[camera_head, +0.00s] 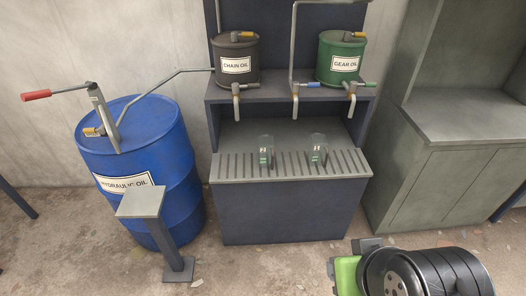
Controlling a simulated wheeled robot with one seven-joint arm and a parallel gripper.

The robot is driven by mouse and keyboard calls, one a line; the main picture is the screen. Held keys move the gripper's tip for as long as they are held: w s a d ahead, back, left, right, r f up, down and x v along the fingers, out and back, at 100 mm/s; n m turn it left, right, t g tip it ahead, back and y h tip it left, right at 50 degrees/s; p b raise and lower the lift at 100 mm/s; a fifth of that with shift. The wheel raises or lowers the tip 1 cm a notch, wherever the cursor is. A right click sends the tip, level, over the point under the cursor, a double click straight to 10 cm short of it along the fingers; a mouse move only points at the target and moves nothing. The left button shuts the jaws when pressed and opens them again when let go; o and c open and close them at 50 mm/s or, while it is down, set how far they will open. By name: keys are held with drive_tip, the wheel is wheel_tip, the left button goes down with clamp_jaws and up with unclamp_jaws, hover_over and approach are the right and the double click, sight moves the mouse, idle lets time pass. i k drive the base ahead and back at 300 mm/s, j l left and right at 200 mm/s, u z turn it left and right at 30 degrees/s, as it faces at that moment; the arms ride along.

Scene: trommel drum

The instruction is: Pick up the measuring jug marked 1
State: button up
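Two small clear measuring jugs stand upright and apart on the slotted drip grate (225,167) of the dark blue dispensing stand. One is the left jug (265,152), the other the right jug (317,151). Each has a pale mark and a green patch on its front. The marks are too small to read, so I cannot tell which jug is marked 1. A black and green part of my arm shows at the bottom right, well apart from the jugs. My gripper's fingers are not in view.
A black chain oil can (237,50) and a green gear oil can (341,48) stand on the shelf above, with spouts hanging over the grate. A blue hydraulic oil drum (150,125) and a grey pedestal (142,203) stand left. A grey cabinet (440,175) stands right.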

sight(318, 153)
drive_tip(key=i+l+u, duration=0.2)
drive_tip(key=u, duration=0.25)
drive_tip(key=i+l+u, duration=0.15)
drive_tip(key=l+u, duration=0.3)
drive_tip(key=i+l+u, duration=0.1)
drive_tip(key=l+u, duration=1.25)
